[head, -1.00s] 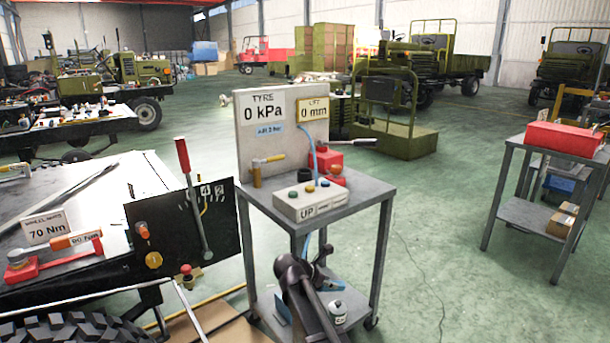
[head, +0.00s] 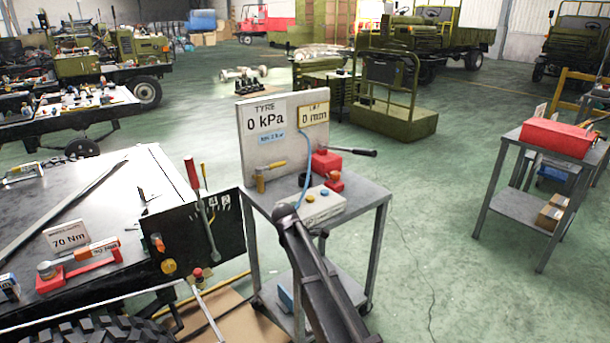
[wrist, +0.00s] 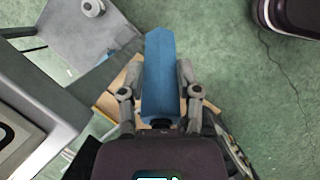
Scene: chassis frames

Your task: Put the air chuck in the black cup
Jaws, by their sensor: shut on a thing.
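My gripper (wrist: 158,85) is shut on a long blue piece (wrist: 160,65) in the wrist view, probably the air chuck; its far end points away from the fingers. In the head view my dark arm rises in front of the trolley, and I cannot make out the fingers or the held piece there. A small dark shape (head: 304,180) on the trolley top, behind the control box, may be the black cup, but it is too small to be sure. A blue hose (head: 311,158) runs down from the panel behind it.
The trolley (head: 358,205) carries an upright panel (head: 258,140), a control box (head: 323,207), a brass fitting (head: 262,178) and red items. A workbench (head: 95,215) stands left, a second trolley (head: 490,205) right. Open floor lies between the trolleys.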

